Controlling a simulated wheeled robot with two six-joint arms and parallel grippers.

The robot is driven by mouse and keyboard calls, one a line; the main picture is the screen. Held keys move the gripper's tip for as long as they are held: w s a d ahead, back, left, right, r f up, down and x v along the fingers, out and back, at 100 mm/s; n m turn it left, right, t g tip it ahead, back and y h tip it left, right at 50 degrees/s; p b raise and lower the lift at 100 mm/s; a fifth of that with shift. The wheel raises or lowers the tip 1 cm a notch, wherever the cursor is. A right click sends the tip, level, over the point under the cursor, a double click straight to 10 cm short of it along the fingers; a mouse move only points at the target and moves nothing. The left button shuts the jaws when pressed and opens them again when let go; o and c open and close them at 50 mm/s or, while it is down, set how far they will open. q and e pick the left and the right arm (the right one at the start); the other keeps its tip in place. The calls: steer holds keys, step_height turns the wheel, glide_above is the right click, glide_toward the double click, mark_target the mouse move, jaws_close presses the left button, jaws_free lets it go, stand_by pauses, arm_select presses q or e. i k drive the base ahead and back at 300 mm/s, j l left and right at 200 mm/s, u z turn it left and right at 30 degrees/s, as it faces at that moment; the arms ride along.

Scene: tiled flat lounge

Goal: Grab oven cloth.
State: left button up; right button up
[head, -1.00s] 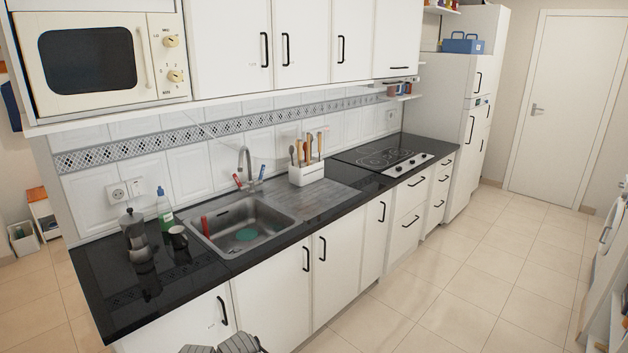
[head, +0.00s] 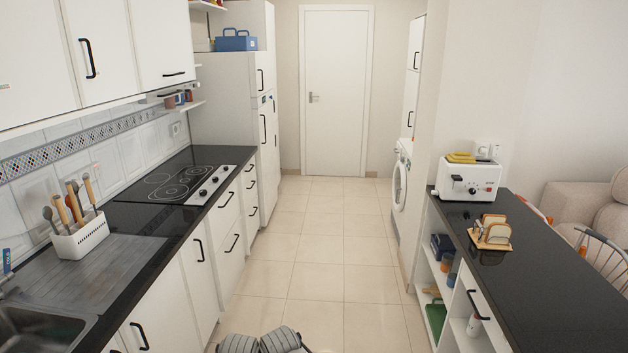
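I cannot make out anything that is surely an oven cloth. My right gripper is not in view.
A tiled aisle (head: 318,240) runs clear to a closed white door (head: 336,90). On the left counter are a utensil holder (head: 80,240), a hob (head: 178,184) and a sink (head: 38,332). A toast rack (head: 492,235) stands on the right counter (head: 545,290), above open shelves.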

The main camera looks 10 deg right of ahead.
mark_target(457, 157)
steer(key=i+z, duration=0.35)
steer(key=i, duration=0.2)
steer(key=i+z, duration=0.4)
steer(key=i, duration=0.15)
steer(key=i+j+z, duration=0.35)
steer(key=i, duration=0.15)
steer(key=i+j+z, duration=0.1)
steer(key=i+z, duration=0.3)
steer(key=i+j+z, duration=0.2)
steer(key=z, duration=0.15)
steer(key=i+j+z, duration=0.5)
steer(key=j+z, duration=0.15)
steer(key=z, duration=0.15)
